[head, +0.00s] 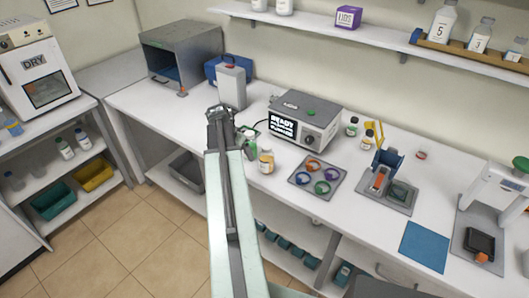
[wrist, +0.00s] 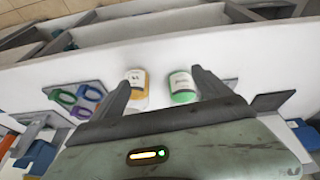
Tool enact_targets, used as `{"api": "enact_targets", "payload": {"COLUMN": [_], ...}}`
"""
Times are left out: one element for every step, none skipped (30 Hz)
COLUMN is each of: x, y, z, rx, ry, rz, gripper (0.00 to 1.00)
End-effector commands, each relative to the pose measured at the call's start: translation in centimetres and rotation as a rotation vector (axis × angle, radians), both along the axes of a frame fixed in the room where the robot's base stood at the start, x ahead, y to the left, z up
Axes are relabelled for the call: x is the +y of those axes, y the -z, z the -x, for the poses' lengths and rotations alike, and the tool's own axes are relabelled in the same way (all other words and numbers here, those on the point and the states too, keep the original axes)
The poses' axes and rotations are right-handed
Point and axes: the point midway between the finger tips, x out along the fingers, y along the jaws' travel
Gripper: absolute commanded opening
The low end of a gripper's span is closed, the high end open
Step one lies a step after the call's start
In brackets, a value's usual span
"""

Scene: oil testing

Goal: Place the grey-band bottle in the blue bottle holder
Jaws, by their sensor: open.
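My gripper (head: 218,115) is open and empty above the bench, in front of the grey box with a red button. In the wrist view two bottles show between my open fingers (wrist: 163,90): an amber one with a white label (wrist: 136,88) and a green one with a white label (wrist: 182,88). In the head view the amber bottle (head: 266,161) stands right of my arm; the green one (head: 249,141) is partly hidden by it. I cannot make out a grey band on either. A blue ring-shaped holder (head: 302,178) sits on a grey plate (head: 300,188) among other coloured rings.
A grey tester with a lit screen (head: 305,120) stands behind the bottles. Two more small bottles (head: 352,126) stand to its right. A stand with a blue part (head: 388,160), a blue mat (head: 424,246) and a white instrument (head: 496,195) lie further right.

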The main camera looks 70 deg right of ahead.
Motion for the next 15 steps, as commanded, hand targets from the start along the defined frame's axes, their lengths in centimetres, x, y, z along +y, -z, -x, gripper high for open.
{"api": "enact_targets", "payload": {"x": [-2.3, -3.2, -4.2, -4.6, -5.0, -5.4, -5.5, -5.6, -5.6, -5.6, -5.6, -5.7, -5.8, -5.9, -6.1], "y": [-1.5, -1.8, -2.0, -2.1, -2.2, -2.3, -2.3, -2.3, -2.2, -2.2, -2.0, -1.6, -1.2, -0.8, -0.3], "z": [3.0, 4.3, 5.8, 6.7, 7.4, 8.0, 8.3, 8.5, 8.5, 8.6, 8.5, 8.5, 8.6, 8.6, 8.6], "rx": [-0.007, -0.008, -0.012, -0.014, -0.016, -0.018, -0.018, -0.019, -0.019, -0.019, -0.018, -0.019, -0.019, -0.019, -0.019], "ry": [0.082, 0.12, 0.161, 0.183, 0.202, 0.219, 0.226, 0.231, 0.234, 0.234, 0.233, 0.232, 0.232, 0.232, 0.232], "rz": [0.018, 0.027, 0.037, 0.044, 0.049, 0.053, 0.056, 0.057, 0.058, 0.058, 0.058, 0.058, 0.058, 0.058, 0.058], "gripper": [0.88, 0.88, 0.88, 0.88, 0.88, 0.88, 0.88, 0.88, 0.88, 0.88, 0.88, 0.88, 0.88, 0.88, 0.88]}}
